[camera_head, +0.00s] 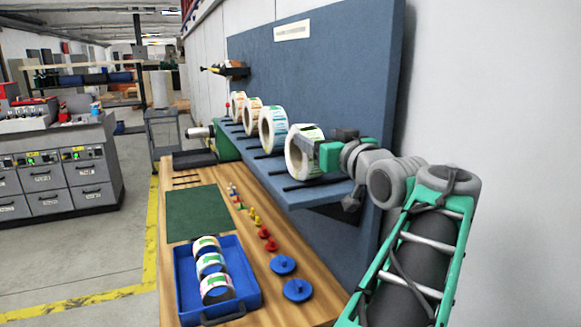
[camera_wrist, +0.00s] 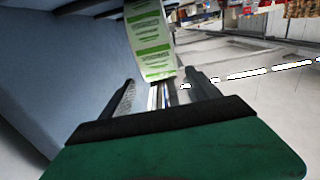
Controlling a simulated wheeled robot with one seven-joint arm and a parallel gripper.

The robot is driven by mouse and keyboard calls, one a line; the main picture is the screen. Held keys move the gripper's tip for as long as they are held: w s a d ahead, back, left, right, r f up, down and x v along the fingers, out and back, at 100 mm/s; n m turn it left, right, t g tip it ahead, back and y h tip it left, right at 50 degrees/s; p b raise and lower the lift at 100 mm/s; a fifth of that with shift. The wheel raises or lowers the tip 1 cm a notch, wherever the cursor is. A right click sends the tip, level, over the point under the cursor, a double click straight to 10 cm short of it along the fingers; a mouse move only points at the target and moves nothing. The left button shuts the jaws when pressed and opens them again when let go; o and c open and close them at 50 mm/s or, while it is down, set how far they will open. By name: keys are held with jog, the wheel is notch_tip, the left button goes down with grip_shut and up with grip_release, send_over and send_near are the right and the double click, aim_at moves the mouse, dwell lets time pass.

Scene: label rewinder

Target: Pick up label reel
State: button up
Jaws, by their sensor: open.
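The nearest label reel (camera_head: 296,153) stands upright on the blue shelf, white with green printing. In the wrist view its printed rim (camera_wrist: 149,40) hangs down from the top edge, just ahead of my fingers. My gripper (camera_wrist: 163,78) is open, with one dark finger to each side of the reel's lower end. I cannot tell whether the fingertips reach past the rim. In the head view my green gripper (camera_head: 322,156) is at the right side of this reel, hiding part of it. Several more reels stand behind it, including a teal-printed one (camera_head: 273,130).
The slotted blue shelf (camera_head: 325,193) juts from a blue back panel (camera_head: 325,75). Below it, a wooden bench holds a blue tray (camera_head: 186,285) with three smaller reels (camera_head: 211,263), blue knobs (camera_head: 297,290) and small coloured pegs. The dark green mat (camera_head: 195,213) is clear.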

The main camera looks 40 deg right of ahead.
aim_at(304, 130)
jog(key=p+x, duration=0.2)
jog(key=x, duration=0.5)
jog(key=shift+w+d+p, duration=0.1)
jog(key=shift+w+p, duration=0.2)
jog(key=shift+w, duration=0.05)
grip_shut()
dwell(0.5)
